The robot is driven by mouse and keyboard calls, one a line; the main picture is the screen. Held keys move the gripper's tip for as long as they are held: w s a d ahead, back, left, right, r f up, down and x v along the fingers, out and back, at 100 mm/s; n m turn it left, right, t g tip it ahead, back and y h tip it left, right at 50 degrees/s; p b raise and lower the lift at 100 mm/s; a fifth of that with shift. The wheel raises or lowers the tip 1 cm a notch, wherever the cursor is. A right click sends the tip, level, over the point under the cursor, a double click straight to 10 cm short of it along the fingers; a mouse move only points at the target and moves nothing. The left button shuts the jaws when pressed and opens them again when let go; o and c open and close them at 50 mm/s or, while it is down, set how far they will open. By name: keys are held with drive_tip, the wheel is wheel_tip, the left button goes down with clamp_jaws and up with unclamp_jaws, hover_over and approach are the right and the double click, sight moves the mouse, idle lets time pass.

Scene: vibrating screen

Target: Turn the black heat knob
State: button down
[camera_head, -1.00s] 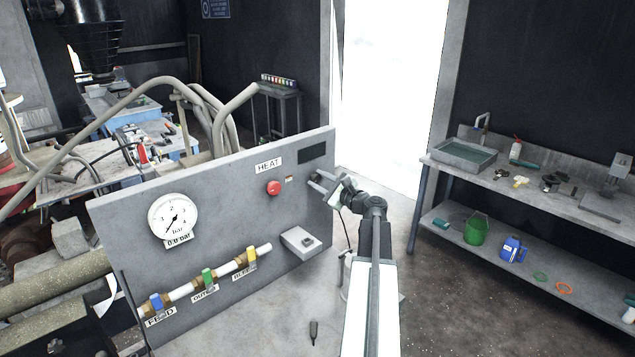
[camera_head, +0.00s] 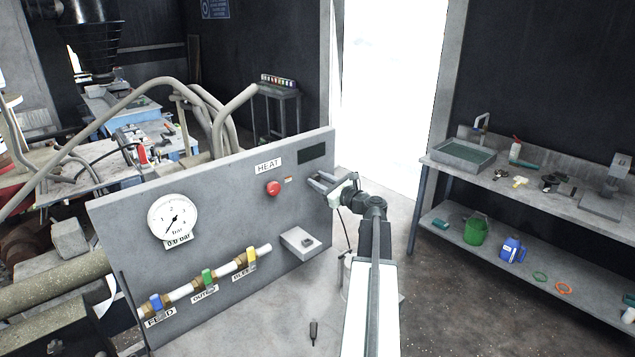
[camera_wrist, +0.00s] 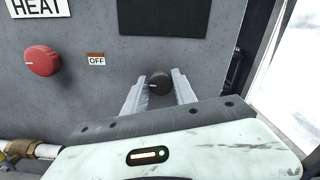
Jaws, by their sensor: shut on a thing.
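The black heat knob (camera_wrist: 159,83) sits on the grey panel below a dark rectangular display (camera_wrist: 165,15). A small pale mark shows on its left side in the wrist view. My gripper (camera_head: 318,182) reaches the panel's right part, with one finger on each side of the knob, shut on it. In the head view the fingers mostly hide the knob. An orange-topped OFF label (camera_wrist: 96,60) is on the panel left of the knob. The HEAT sign (camera_head: 268,165) is above a red button (camera_head: 273,188), which also shows in the wrist view (camera_wrist: 43,60).
The panel (camera_head: 225,215) also carries a pressure gauge (camera_head: 172,218) reading 0.0 bar, a grey box (camera_head: 299,243), and pipes with blue, green and yellow valve handles. A workbench (camera_head: 560,200) stands at the right. A dark tool (camera_head: 314,332) lies on the floor.

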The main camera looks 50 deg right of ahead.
drive_tip(key=shift+r, duration=0.1)
drive_tip(key=c, duration=1)
unclamp_jaws()
drive_tip(key=shift+w, duration=0.1)
drive_tip(key=shift+s, duration=0.25)
drive_tip(key=s, duration=0.7)
drive_tip(key=shift+s+a, duration=0.2)
drive_tip(key=shift+a, duration=0.05)
